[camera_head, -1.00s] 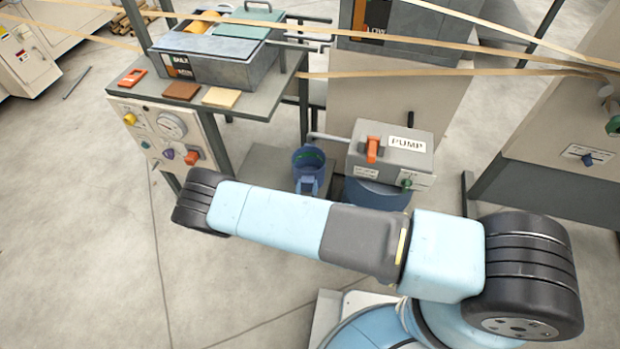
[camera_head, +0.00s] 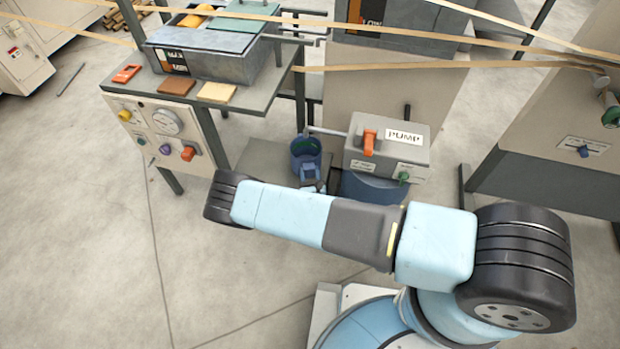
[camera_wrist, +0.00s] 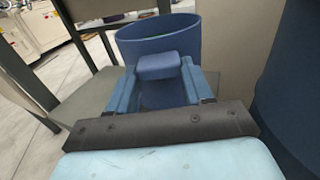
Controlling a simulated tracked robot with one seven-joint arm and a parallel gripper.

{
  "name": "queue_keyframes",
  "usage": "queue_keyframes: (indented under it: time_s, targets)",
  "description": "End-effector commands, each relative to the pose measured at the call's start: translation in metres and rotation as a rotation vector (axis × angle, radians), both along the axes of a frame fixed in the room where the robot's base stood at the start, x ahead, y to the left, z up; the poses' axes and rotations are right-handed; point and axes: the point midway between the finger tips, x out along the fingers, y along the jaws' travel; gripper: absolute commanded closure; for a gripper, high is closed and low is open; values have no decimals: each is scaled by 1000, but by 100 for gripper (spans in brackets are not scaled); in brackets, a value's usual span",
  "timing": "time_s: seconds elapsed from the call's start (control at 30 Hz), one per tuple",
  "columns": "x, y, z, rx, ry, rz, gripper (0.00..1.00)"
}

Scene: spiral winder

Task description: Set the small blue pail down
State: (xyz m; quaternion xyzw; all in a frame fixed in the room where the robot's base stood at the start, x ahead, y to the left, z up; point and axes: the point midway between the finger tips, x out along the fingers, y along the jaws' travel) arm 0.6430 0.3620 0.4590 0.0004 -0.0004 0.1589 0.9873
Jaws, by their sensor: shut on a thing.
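The small blue pail (camera_head: 306,150) is in the head view just left of the pump unit, under the thin spout. Its inside looks dark with some green. In the wrist view the pail (camera_wrist: 160,40) stands upright straight ahead. My gripper (camera_wrist: 165,78) is shut on a blue block-like grip on the pail's near side. In the head view my gripper (camera_head: 312,180) shows partly behind my arm. The pail is over or on a grey low platform (camera_head: 262,160); I cannot tell whether its base touches, as its lower part is hidden.
The grey pump (camera_head: 388,150) with an orange lever stands right of the pail on a blue drum (camera_head: 370,188). A table (camera_head: 262,92) with a bin and coloured tiles is behind left. A control panel (camera_head: 165,135) hangs below it. Tan strips cross above.

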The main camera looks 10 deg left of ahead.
Motion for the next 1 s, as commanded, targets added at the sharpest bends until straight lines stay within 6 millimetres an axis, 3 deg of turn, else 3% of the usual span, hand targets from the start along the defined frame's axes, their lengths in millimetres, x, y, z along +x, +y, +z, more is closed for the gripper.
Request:
queue_keyframes:
  time_s: [0.2, 0.63, 0.67, 0.9, 1.0]
  targets:
    - [0, -1, -28, 0, 0, 0, 83]
    - [-1, 0, -34, 0, 0, 0, 83]
    - [-1, 0, -34, 0, 1, 0, 48]
    - [-1, 0, -34, 0, 0, 0, 25]
    - [-1, 0, -34, 0, 0, 0, 24]
